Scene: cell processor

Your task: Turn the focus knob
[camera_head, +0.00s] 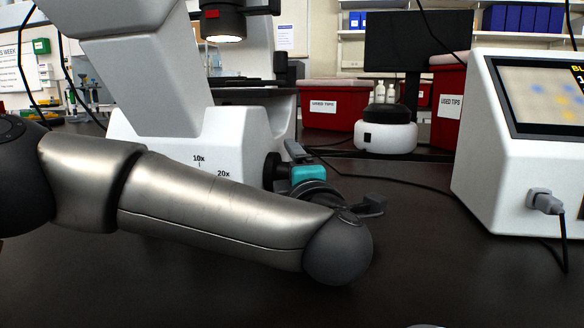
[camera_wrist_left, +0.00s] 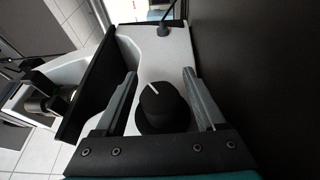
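The focus knob (camera_wrist_left: 162,104) is black and round, with a white line on its face, and sits on the side of the white microscope base. In the head view the knob (camera_head: 271,168) shows at the right end of the microscope base (camera_head: 228,138), beside the "10x" and "20x" marks. My left gripper (camera_head: 285,162), teal and grey, is at the knob. In the left wrist view my left gripper (camera_wrist_left: 160,82) is open, one finger on each side of the knob, with visible gaps. My right gripper is not in view.
My left arm crosses the dark bench in front of the microscope. A white instrument with a screen (camera_head: 510,140) stands at right. Red "used tips" bins (camera_head: 333,107) and a small white device (camera_head: 386,137) are behind. A black cable runs across the bench, which is otherwise clear centre right.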

